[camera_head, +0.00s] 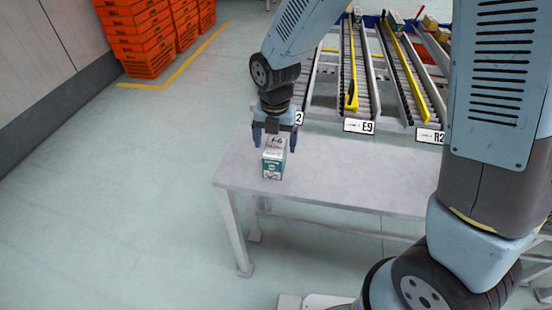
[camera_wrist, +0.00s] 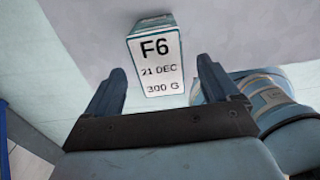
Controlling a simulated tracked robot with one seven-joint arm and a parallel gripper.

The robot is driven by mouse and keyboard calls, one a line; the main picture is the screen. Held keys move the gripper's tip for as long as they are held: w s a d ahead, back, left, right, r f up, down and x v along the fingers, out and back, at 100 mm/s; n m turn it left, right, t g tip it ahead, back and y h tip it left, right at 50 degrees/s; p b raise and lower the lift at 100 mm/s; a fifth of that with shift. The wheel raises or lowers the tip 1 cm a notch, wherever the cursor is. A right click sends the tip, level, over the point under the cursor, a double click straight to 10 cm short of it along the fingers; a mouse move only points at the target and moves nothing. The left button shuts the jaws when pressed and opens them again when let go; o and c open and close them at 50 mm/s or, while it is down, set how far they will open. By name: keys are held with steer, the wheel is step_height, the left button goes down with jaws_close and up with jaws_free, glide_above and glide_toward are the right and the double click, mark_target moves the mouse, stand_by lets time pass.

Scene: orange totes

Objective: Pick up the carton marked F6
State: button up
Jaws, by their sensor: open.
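The carton marked F6 (camera_head: 273,158) stands upright on the grey table (camera_head: 330,180), near its left end. It is small, white and teal, with F6 on its top. In the wrist view the carton (camera_wrist: 157,62) shows its white label reading F6, 21 DEC, 300 G. My gripper (camera_head: 274,144) is open above the carton, its fingers pointing down on either side of the carton's top. In the wrist view my gripper (camera_wrist: 166,85) has its two fingers apart, with the carton beyond and between them.
Roller lanes (camera_head: 355,70) with yellow rails and labels such as E9 and R2 run behind the table. Stacked orange totes (camera_head: 140,40) stand at the back left by the wall. The table right of the carton is bare, and the floor at left is clear.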

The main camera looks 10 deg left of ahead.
steer(key=shift+f, duration=2.75)
steer(key=shift+c, duration=0.4)
steer(key=c, duration=1.1)
steer(key=shift+r, duration=0.1)
